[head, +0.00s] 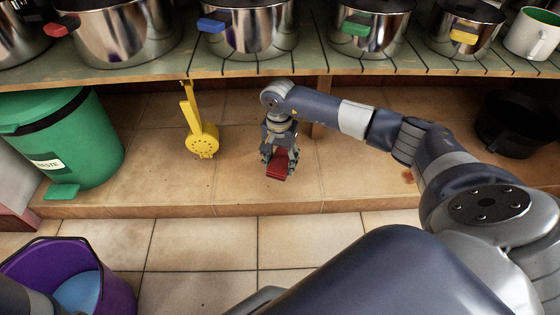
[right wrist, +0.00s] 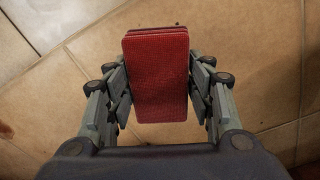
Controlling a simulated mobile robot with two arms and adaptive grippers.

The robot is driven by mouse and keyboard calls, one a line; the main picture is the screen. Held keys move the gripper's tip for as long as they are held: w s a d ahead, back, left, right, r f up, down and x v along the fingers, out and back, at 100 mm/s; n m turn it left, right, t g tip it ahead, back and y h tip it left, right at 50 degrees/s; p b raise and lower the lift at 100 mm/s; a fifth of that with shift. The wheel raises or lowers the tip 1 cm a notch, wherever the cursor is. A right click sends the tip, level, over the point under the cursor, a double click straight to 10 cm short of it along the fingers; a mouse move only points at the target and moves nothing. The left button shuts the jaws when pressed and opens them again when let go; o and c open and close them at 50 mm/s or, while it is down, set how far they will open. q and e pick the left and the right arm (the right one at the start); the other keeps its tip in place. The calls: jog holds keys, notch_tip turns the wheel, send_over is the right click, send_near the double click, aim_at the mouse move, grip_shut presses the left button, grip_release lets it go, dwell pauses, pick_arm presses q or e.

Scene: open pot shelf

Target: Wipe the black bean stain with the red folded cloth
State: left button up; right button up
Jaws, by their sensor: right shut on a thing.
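The red folded cloth (head: 281,168) is a small thick pad held in my right gripper (head: 279,158), above the tiled ledge under the shelf. In the right wrist view the cloth (right wrist: 158,80) sits between the two fingers of the gripper (right wrist: 160,92), which press on its sides. A small reddish-brown stain (head: 407,176) shows on the ledge tiles, to the right of the cloth and beside my right forearm. I cannot tell if it is the black bean stain. A dark patch (right wrist: 6,131) shows at the left edge of the right wrist view. My left gripper is out of view.
A green bin (head: 75,140) stands at the left, a purple bucket (head: 112,285) at the lower left. The pot shelf (head: 235,64) overhangs the ledge.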

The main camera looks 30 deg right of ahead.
notch_tip(320, 180, up, 3)
jog(key=shift+r+p, duration=0.1)
jog(key=shift+p, duration=1.15)
jog(key=shift+d, duration=0.15)
